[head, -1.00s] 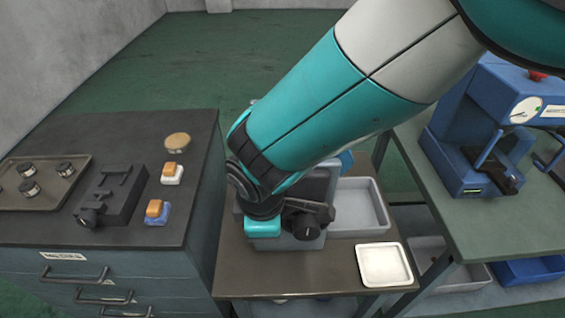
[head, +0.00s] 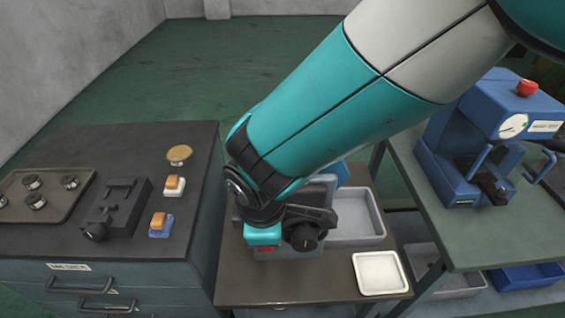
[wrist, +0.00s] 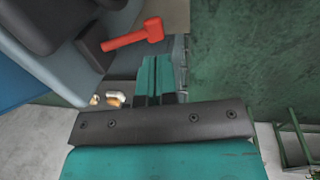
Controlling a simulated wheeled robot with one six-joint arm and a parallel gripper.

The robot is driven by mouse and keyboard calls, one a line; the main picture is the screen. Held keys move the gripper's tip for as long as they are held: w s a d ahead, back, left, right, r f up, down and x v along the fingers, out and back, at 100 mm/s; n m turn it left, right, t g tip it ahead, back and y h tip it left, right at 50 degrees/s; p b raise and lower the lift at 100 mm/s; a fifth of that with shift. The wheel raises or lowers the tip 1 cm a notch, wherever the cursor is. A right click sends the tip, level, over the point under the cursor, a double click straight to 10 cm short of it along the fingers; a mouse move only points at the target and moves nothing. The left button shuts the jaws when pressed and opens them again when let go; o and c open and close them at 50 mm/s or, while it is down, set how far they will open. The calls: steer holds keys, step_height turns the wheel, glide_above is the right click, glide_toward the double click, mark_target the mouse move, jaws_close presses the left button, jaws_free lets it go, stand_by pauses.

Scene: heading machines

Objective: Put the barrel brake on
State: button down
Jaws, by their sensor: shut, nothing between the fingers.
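A red lever with a wider block at one end (wrist: 135,36) shows in the wrist view beside a grey machine body (wrist: 50,55). I cannot tell for sure that it is the barrel brake. My gripper (wrist: 157,62) has its two teal fingers together and empty, just below and right of the lever in that picture, apart from it in the image. In the head view, the grey machine (head: 290,250) stands on the middle bench, largely hidden by my arm. A small red patch (head: 266,249) shows there under the teal end of my arm.
A grey bin (head: 358,218) and a white tray (head: 380,273) share the middle bench. On the left cabinet are a dark fixture (head: 115,210), two orange-topped switches (head: 173,187) and a tray of round parts (head: 40,203). A blue press (head: 480,140) stands on the right table.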

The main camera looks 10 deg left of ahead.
steer(key=s+r+b, duration=0.3)
steer(key=s+r, duration=0.1)
steer(key=r, duration=0.6)
steer(key=shift+s+d, duration=0.3)
steer(key=shift+d, duration=0.15)
steer(key=w+d+r+m+g+y, duration=0.1)
steer(key=d+r+m, duration=0.15)
steer(key=d, duration=0.45)
steer(key=w+d+r+m+g, duration=0.1)
steer(key=w+d+r+m, duration=0.1)
steer(key=d+m, duration=0.3)
steer(key=s+d+m+y, duration=0.1)
steer(key=s+d+m, duration=0.1)
steer(key=d, duration=0.3)
steer(key=s+d+r+m+y+b, duration=0.1)
steer(key=s+d+m, duration=0.2)
steer(key=s+d, duration=0.1)
steer(key=shift+s+d+r+m+y, duration=0.15)
steer(key=shift+d+r+m+y, duration=0.2)
steer(key=shift+d, duration=0.4)
